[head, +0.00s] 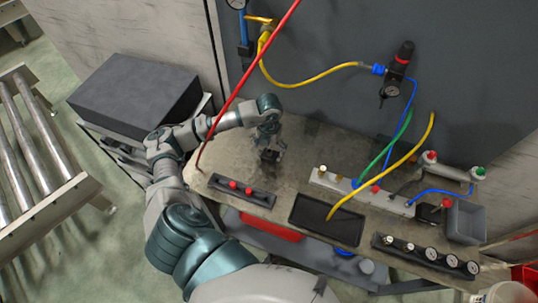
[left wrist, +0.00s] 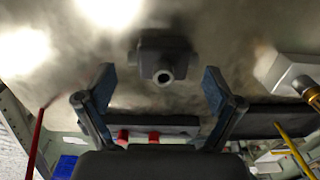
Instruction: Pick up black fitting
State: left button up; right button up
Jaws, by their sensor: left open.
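The black fitting (head: 273,156) is a small dark block on the worn grey bench, near its back left. In the left wrist view the fitting (left wrist: 164,56) shows a round, pale-rimmed port facing the camera. My left gripper (head: 268,134) is over the fitting in the head view and partly hides it. In the left wrist view the left gripper (left wrist: 161,82) is open, its two fingers spread wide with nothing between them. The fitting lies just beyond the fingertips, roughly centred in the gap. My right gripper is in neither view.
A dark strip with red knobs (head: 242,190) lies at the bench's front left. A black tray (head: 300,211) with a yellow hose end and a pale manifold (head: 335,183) stand to the right. A red hose (head: 245,82) slants past my left forearm. A gauge strip (head: 411,251) lies front right.

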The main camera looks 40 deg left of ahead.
aim_at(270, 152)
pick_arm(q)
jog(key=f, duration=0.4)
jog(key=shift+d, duration=0.25)
jog(key=shift+s, duration=0.1)
jog(key=c, duration=1.3)
